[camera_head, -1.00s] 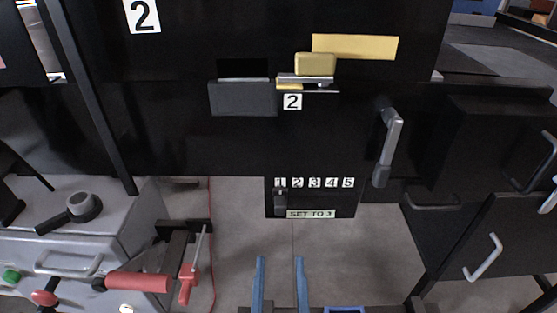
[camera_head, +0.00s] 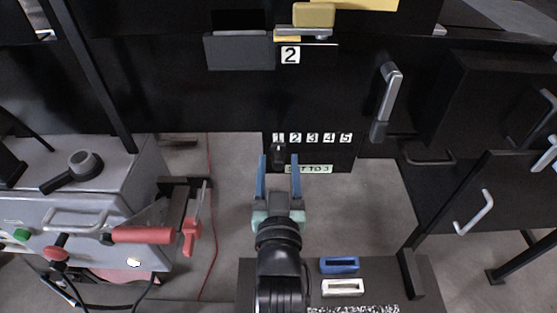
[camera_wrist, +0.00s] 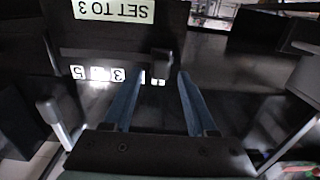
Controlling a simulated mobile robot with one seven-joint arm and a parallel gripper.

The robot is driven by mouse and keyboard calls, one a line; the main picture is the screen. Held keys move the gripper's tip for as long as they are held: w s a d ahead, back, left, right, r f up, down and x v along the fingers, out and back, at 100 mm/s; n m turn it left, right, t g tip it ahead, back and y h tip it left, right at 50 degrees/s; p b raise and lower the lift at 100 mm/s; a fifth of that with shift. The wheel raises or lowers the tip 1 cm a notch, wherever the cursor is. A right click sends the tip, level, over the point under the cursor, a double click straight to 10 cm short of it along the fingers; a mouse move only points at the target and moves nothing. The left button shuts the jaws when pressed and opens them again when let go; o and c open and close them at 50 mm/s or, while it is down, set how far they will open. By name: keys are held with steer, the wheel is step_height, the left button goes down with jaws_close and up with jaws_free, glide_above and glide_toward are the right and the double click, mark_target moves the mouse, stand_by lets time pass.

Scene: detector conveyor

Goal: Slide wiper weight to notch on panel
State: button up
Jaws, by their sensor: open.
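The black panel (camera_head: 341,158) hangs below the dark cabinet front. It carries white labels 1 to 5 and a strip reading "SET TO 3" (camera_head: 320,169). The small dark wiper weight (camera_head: 278,152) is under label 1 at the panel's left end. In the wrist view the panel appears upside down, and the weight (camera_wrist: 162,62) stands out from it just beyond the fingertips. My gripper (camera_head: 279,160) has two blue fingers, open and empty. In the head view its tips flank the weight; contact is not clear. The fingers also show in the wrist view (camera_wrist: 161,80). The notches cannot be made out.
A silver and black lever handle (camera_head: 386,103) hangs right of the panel. A grey machine with a red-handled lever (camera_head: 150,235) stands at left. Dark cabinets with bar handles (camera_head: 473,212) are at right. Open floor lies below the panel.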

steer(key=shift+w, duration=0.55)
jaws_close()
stand_by(1.1)
